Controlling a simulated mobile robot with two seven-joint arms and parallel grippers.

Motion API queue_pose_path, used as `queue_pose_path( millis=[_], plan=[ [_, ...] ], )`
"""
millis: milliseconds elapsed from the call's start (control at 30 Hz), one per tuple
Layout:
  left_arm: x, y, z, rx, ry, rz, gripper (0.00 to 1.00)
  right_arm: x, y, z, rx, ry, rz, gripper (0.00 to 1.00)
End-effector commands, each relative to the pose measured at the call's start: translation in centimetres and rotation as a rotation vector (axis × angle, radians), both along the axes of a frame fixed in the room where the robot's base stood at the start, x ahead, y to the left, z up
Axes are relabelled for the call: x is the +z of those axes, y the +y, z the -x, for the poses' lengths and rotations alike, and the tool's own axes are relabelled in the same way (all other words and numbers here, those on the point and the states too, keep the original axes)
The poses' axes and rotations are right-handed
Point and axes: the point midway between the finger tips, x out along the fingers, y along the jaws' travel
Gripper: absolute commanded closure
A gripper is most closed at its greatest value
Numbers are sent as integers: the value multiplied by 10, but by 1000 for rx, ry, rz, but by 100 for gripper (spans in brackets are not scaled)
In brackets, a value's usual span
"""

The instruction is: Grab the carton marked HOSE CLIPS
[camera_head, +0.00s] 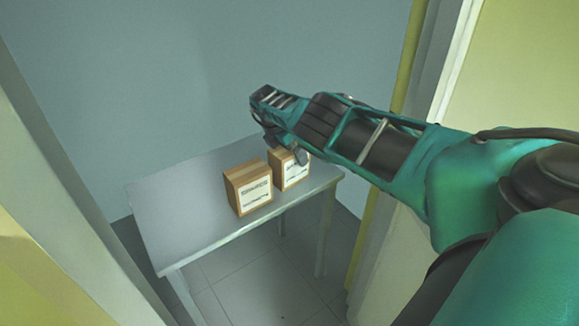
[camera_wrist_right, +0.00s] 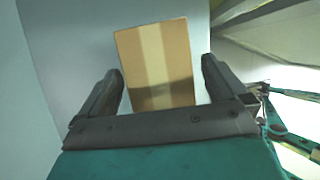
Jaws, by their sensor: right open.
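Two brown cartons with white labels stand side by side on a grey table. The left carton (camera_head: 248,187) has a dark printed word on its label, too small to read surely. The right carton (camera_head: 291,169) is partly hidden behind my right gripper, and its label cannot be read. My right gripper (camera_head: 285,148) is open, above and close to the right carton. In the right wrist view a carton top with a pale tape strip (camera_wrist_right: 155,64) shows between the two spread fingers, with gaps on both sides. My left gripper is not in view.
The grey table (camera_head: 170,215) is bare to the left of the cartons. A blue-grey wall (camera_head: 150,80) stands behind it. A door frame (camera_head: 425,60) rises at the right, near my right arm, and another upright edge (camera_head: 60,170) stands at the left.

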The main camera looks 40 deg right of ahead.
Motion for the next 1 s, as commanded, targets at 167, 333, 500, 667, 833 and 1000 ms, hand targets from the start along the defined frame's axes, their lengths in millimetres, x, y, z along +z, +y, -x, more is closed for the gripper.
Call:
queue_pose_path(
  millis=[167, 333, 500, 667, 833, 1000],
  plan=[
    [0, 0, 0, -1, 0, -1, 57, 0, 0, 0, 0, 0, 0, 1],
    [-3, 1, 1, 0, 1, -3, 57, -1, 0, 0, 0, 0, 0, 1],
    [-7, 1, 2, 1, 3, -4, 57, -4, 0, 0, 0, 1, 0, 1],
    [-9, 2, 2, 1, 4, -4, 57, -5, 0, 0, 0, 0, 0, 1],
    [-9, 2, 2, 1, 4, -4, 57, -5, 0, 0, 0, 0, 0, 1],
    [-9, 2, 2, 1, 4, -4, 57, -5, 0, 0, 0, 0, 0, 12]
  ],
)
